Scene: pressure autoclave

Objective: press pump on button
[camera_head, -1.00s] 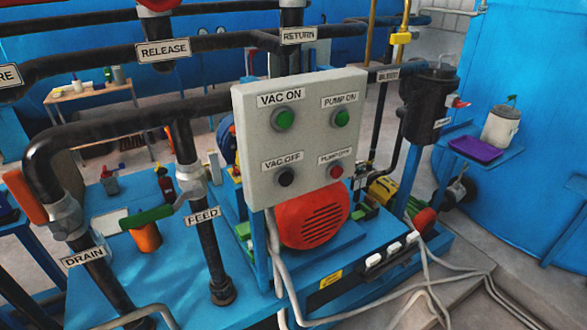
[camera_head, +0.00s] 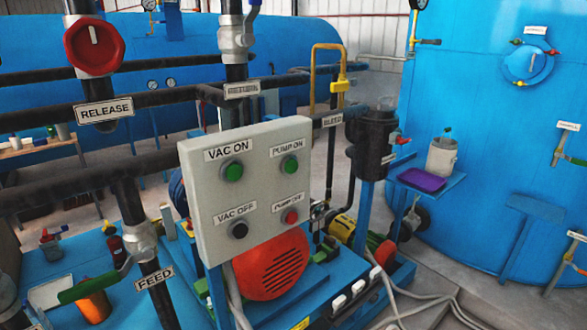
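The light grey control panel (camera_head: 262,199) stands upright near the middle of the view. The green pump on button (camera_head: 289,165) is at its upper right, under the label "PUMP ON". The green vac on button (camera_head: 232,171) is at upper left. The black vac off button (camera_head: 239,230) is at lower left and the red pump off button (camera_head: 290,216) at lower right. Nothing covers the panel's face. Neither of my grippers is in view.
Black pipes with a red release valve wheel (camera_head: 95,45) run left of and behind the panel. A green-handled feed valve (camera_head: 95,283) is at lower left. A red motor (camera_head: 271,264) sits below the panel. A small blue shelf holds a purple tray (camera_head: 421,180) at right.

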